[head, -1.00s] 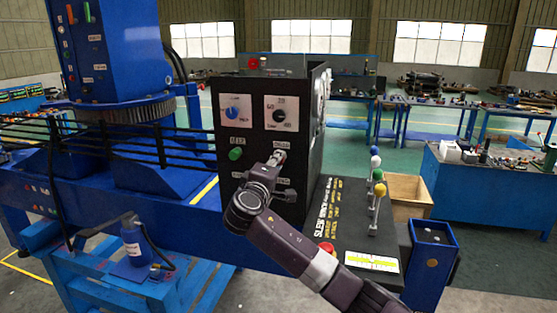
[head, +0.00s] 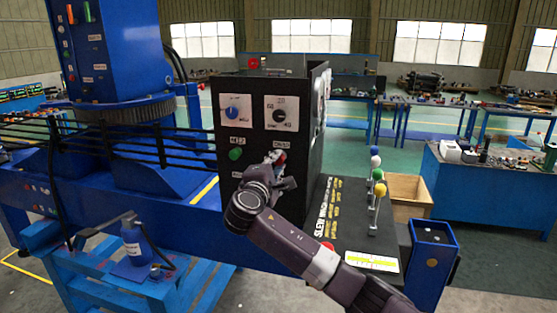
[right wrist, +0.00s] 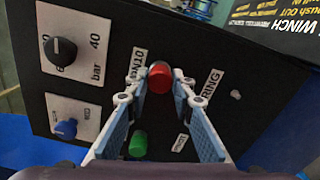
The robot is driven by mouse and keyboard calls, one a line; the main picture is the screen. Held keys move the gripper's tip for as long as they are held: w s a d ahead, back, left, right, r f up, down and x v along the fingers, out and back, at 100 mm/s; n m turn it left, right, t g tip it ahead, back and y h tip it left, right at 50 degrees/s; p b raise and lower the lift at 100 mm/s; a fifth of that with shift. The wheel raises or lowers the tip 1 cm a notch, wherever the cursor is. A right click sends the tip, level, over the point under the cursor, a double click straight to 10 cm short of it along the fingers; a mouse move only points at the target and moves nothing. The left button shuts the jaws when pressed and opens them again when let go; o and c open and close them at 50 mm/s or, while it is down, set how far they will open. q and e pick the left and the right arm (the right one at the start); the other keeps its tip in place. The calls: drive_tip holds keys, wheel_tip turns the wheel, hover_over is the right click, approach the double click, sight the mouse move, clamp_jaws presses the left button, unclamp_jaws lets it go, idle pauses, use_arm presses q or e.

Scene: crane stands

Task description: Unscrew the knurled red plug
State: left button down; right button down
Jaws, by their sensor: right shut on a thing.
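The red plug (right wrist: 160,77) sticks out of the front of the black panel (right wrist: 75,110), below the dials. My right gripper (right wrist: 160,84) reaches it from the front, with its blue-grey fingers on either side. It is shut on the plug at the fingertips. In the head view, my right gripper (head: 277,161) is at the panel's lower right, and a bit of the red plug (head: 282,155) shows past the fingers. The knurling is too small to make out. My left gripper is not clearly in view.
A green knob (head: 236,154) sits left of the plug. A blue knob (head: 232,113) and a black dial (head: 279,115) are above. Levers with coloured balls (head: 380,190) stand to the right. A blue bottle (head: 134,240) is at lower left.

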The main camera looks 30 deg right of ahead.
drive_tip(key=n, duration=0.5)
drive_tip(key=shift+a+f, duration=0.1)
drive_tip(key=shift+f, duration=0.2)
drive_tip(key=n, duration=0.5)
drive_tip(key=c, duration=2)
unclamp_jaws()
drive_tip(key=o, duration=0.4)
drive_tip(key=shift+r, duration=0.25)
drive_tip(key=shift+c, duration=0.7)
